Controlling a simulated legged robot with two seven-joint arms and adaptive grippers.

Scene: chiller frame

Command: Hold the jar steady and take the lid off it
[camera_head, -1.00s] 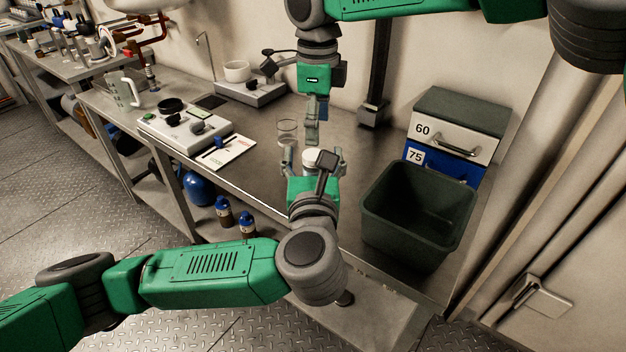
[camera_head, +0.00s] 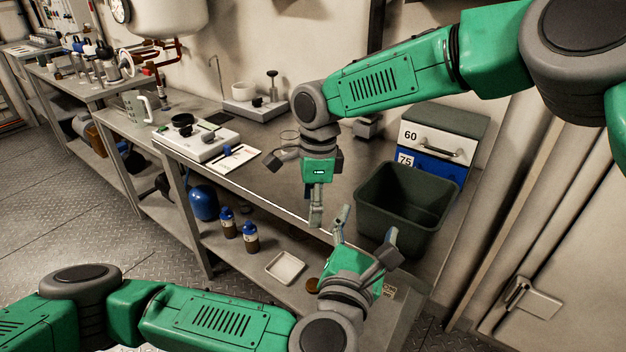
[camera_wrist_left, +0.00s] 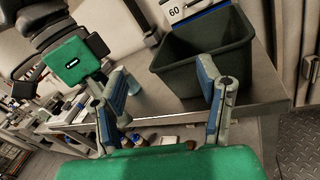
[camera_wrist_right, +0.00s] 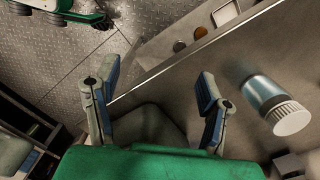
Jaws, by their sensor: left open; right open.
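The jar (camera_wrist_right: 260,88) is clear with a bluish tint. Its white ribbed lid (camera_wrist_right: 291,116) is on it, and it stands on the bench at the right of the right wrist view. In the head view I cannot make it out; my right arm covers that part of the bench. My right gripper (camera_head: 316,218) is open and empty; its fingers (camera_wrist_right: 150,92) are spread apart to the left of the jar. My left gripper (camera_head: 366,226) is open and empty near the front edge of the bench, its fingers (camera_wrist_left: 160,80) wide apart and not touching the jar.
A dark green bin (camera_head: 408,205) stands on the bench at the right, before drawers (camera_head: 440,148) marked 60 and 75. Blue-capped bottles (camera_head: 250,238) and a white tray (camera_head: 286,268) are below.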

